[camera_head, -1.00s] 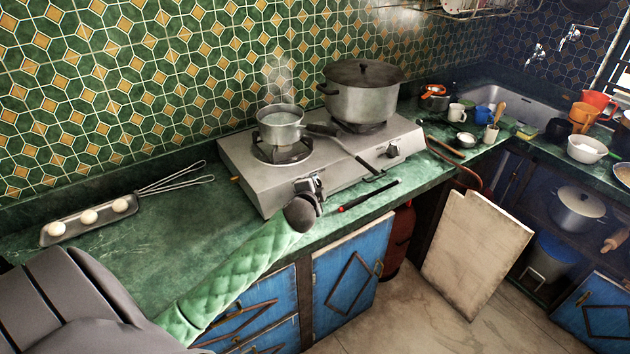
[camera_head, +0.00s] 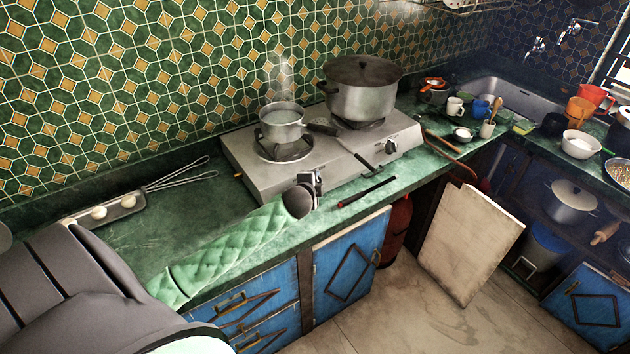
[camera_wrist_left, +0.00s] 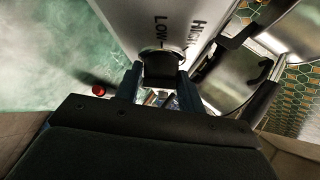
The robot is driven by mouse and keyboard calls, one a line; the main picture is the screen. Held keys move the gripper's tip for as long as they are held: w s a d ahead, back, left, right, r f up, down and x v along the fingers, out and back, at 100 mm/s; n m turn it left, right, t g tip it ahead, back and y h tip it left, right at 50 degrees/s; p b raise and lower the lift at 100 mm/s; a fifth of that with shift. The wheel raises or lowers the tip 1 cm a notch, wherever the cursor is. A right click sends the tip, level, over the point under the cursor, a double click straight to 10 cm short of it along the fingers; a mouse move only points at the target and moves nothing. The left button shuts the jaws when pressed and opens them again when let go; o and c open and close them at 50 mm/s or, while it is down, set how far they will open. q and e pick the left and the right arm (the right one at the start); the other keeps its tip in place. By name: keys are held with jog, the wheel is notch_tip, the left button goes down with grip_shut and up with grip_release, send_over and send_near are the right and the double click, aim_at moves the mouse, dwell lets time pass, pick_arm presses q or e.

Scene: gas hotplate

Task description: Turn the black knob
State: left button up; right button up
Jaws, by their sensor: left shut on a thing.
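The gas hotplate (camera_head: 240,170) stands on the green counter. My left gripper (camera_head: 313,180) is at its front panel, at the left knob. In the left wrist view, the black knob (camera_wrist_left: 160,66) sits between the two fingers of my left gripper (camera_wrist_left: 158,82), which are shut on it. The panel lettering LOW and HIGH shows beside the knob. In the head view, the gripper hides this knob. A second knob (camera_head: 390,146) on the right of the panel is free. My right gripper is not in view.
A steaming saucepan (camera_head: 282,128) and a large lidded pot (camera_head: 364,98) stand on the burners. A black-and-red stick (camera_head: 367,192) lies before the hotplate, near the gripper. A tray with eggs (camera_head: 75,222) lies at left. A wooden board (camera_head: 468,245) leans below the counter.

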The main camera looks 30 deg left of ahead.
pick_arm(q)
jog(key=shift+d+f, duration=0.1)
jog(key=shift+f, duration=0.1)
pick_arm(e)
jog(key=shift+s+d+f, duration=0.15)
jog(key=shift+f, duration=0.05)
pick_arm(q)
jog(key=shift+s, duration=0.1)
jog(key=o, duration=0.9)
jog(key=shift+o, duration=0.2)
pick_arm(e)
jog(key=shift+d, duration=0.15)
pick_arm(q)
jog(key=shift+r, duration=0.15)
jog(key=shift+s, duration=0.25)
jog(key=b+v, duration=0.2)
jog(key=v, duration=0.5)
jog(key=shift+b, duration=0.35)
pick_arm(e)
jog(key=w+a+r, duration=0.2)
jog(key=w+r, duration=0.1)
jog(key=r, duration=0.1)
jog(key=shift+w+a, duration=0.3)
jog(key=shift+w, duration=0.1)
pick_arm(q)
jog(key=shift+r, duration=0.1)
